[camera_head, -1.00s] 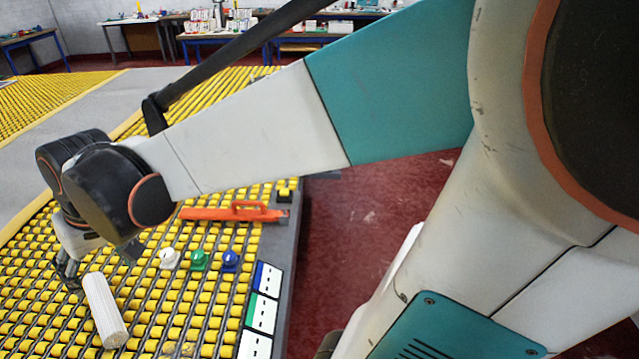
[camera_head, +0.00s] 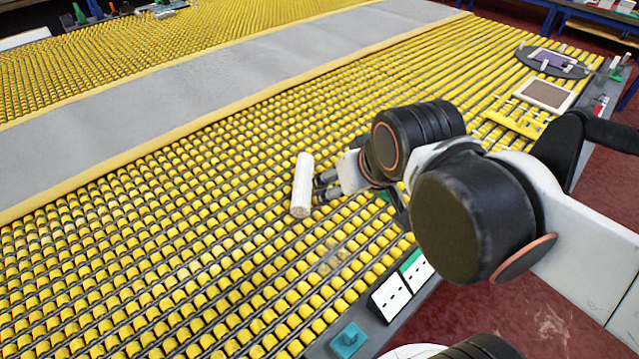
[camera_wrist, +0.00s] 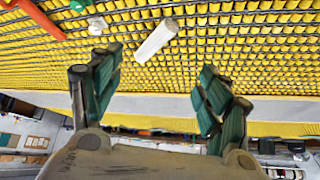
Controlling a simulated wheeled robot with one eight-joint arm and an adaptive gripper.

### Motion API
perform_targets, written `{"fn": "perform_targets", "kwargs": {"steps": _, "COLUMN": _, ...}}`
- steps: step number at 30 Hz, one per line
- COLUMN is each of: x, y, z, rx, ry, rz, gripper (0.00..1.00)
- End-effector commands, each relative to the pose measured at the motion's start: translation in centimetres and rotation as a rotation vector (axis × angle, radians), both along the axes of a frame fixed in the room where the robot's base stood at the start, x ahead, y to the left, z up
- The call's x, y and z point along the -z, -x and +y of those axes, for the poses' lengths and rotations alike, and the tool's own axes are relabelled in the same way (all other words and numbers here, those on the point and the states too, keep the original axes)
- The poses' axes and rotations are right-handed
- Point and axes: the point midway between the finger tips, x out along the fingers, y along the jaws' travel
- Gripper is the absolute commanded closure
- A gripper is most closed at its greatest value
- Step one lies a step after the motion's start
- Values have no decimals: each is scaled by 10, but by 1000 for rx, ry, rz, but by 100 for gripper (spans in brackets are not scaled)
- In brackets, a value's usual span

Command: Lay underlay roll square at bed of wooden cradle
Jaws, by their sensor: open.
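The underlay roll, a white ribbed cylinder (camera_head: 302,185), is at the tips of my gripper (camera_head: 326,187) in the head view, over the yellow roller bed. In the wrist view the roll (camera_wrist: 157,41) lies tilted beyond my open fingers (camera_wrist: 160,62), roughly between their lines, with nothing gripped. Whether a finger touches it I cannot tell. No wooden cradle is clearly recognisable; a pale-rimmed frame with a brown inside (camera_head: 545,95) lies at the far right, and I cannot tell whether it is the cradle.
Yellow rollers (camera_head: 150,235) spread widely around, mostly clear. A grey strip (camera_head: 200,80) crosses behind. Dashed cards (camera_head: 390,295) and a teal block (camera_head: 348,340) sit at the near edge. An orange tool (camera_wrist: 36,14) and white knob (camera_wrist: 97,25) lie near the roll.

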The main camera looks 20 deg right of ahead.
Motion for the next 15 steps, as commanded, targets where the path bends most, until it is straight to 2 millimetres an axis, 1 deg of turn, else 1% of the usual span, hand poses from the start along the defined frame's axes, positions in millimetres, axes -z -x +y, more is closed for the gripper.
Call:
{"fn": "perform_targets", "kwargs": {"steps": 1, "x": -7, "y": -10, "z": 0, "rx": 8, "ry": -7, "rz": 14, "gripper": 30}}
{"fn": "perform_targets", "kwargs": {"steps": 6, "x": -17, "y": -40, "z": -1, "rx": 40, "ry": -35, "rz": 70, "gripper": 30}}
{"fn": "perform_targets", "kwargs": {"steps": 11, "x": -21, "y": -70, "z": -1, "rx": 70, "ry": -58, "rz": 123, "gripper": 30}}
{"fn": "perform_targets", "kwargs": {"steps": 15, "x": -20, "y": -98, "z": -2, "rx": 98, "ry": -80, "rz": 170, "gripper": 30}}
